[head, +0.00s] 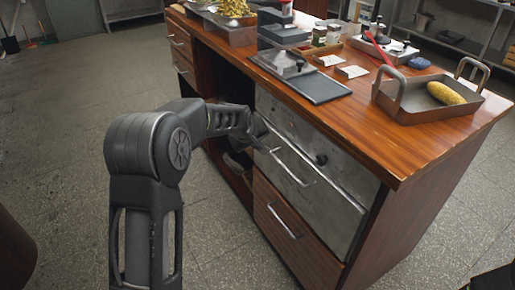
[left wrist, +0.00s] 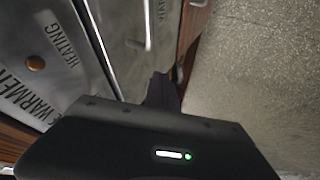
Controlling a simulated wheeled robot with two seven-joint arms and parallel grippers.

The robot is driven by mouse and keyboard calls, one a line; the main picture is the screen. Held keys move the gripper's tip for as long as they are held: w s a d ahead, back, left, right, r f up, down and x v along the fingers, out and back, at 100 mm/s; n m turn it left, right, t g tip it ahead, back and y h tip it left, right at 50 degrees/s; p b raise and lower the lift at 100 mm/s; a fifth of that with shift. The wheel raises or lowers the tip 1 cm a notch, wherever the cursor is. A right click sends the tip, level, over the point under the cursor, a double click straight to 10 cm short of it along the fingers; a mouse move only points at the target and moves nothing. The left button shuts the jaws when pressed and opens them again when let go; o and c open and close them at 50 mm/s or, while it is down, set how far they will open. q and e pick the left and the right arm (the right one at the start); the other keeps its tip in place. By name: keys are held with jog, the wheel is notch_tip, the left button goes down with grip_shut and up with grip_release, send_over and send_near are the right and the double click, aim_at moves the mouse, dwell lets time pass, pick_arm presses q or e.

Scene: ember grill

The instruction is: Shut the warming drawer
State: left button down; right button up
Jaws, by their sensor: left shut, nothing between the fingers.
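The warming drawer (head: 320,190) is a steel front in the wooden counter, with a long bar handle (head: 292,166). A steel panel (head: 315,135) with a dark knob lies just above it. In the left wrist view the steel fronts (left wrist: 65,90) show the letters "WARME" and "HEATING". The drawer front looks nearly in line with the panel; I cannot tell whether a small gap remains. My left gripper (head: 261,133) is shut and empty at the left end of the steel fronts; contact is unclear. Its dark fingers (left wrist: 163,91) also show in the wrist view. My right gripper is out of view.
A wooden drawer (head: 290,229) with a bar handle is below. An open cubby (head: 232,165) lies left of the steel fronts. A roasting pan (head: 428,112) with a yellow item, a dark tray (head: 320,87) and small jars stand on the countertop. The floor in front is clear.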

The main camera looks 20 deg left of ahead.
pick_arm(q)
jog(key=v, duration=0.6)
jog(key=shift+s+r, duration=0.15)
jog(key=shift+s, duration=0.15)
jog(key=s+d+f+m+g+h+p, duration=0.1)
jog(key=s+d+f+m+g+p, duration=0.15)
jog(key=s+d+f, duration=0.55)
jog(key=s+d+f+m+g+h+p, duration=0.15)
jog(key=s+d+f+p, duration=0.3)
jog(key=f, duration=0.55)
jog(key=s+d+f+m+g+h+p, duration=0.1)
jog(key=s+d, duration=0.5)
jog(key=s, duration=0.6)
jog(key=s+d+f+m+g+h+p, duration=0.1)
jog(key=s+d+f+m+p, duration=0.2)
jog(key=s, duration=0.9)
jog(key=d+f, duration=0.1)
jog(key=d, duration=0.2)
jog(key=shift+s+g+p, duration=0.2)
jog(key=shift+g+p, duration=0.1)
